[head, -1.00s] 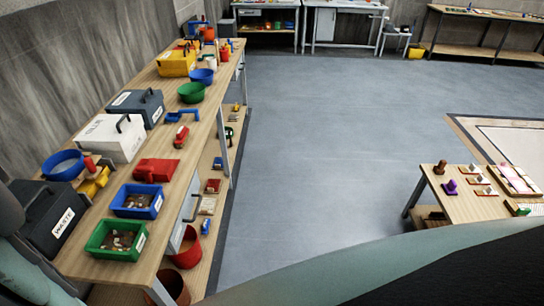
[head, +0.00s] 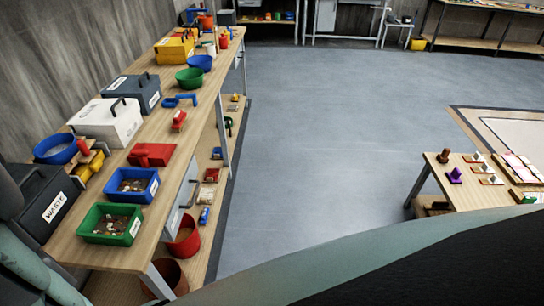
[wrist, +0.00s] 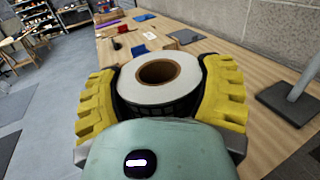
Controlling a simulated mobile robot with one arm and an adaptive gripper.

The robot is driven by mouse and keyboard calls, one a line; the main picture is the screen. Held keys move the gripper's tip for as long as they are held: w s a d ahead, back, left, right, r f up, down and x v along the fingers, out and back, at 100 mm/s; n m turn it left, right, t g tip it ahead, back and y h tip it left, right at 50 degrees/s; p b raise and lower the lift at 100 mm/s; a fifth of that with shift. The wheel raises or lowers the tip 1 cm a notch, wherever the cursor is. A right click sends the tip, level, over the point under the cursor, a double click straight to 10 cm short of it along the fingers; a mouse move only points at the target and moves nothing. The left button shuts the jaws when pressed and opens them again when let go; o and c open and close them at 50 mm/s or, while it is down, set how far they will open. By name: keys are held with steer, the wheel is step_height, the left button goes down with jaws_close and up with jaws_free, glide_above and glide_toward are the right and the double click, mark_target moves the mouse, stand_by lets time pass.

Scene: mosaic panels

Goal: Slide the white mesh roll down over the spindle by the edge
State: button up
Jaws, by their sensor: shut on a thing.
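In the wrist view, the white mesh roll (wrist: 160,83) sits between the two yellow fingers of my gripper (wrist: 160,100). Its brown core opening faces up toward the camera, and dark mesh shows low on its side. My gripper is shut on it, with one finger on each side. A grey post on a flat dark square base (wrist: 286,103) stands on the wooden bench to the right, apart from the roll; it looks like a spindle. Its top is cut off by the frame. The head view shows neither the roll nor my gripper.
In the wrist view, the wooden bench (wrist: 245,135) runs along a block wall. A dark flat plate (wrist: 187,36) and a blue item (wrist: 139,50) lie beyond the roll. In the head view, a long bench (head: 140,225) at left holds trays and boxes; open floor (head: 320,150) lies between benches.

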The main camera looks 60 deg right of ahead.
step_height(320, 180, down, 15)
steer(key=b, duration=1.1)
stand_by(1.0)
steer(key=shift+r, duration=0.1)
steer(key=o, duration=1.3)
steer(key=d, duration=0.4)
steer(key=w+d, duration=0.1)
steer(key=d, duration=0.7)
steer(key=shift+w, duration=0.3)
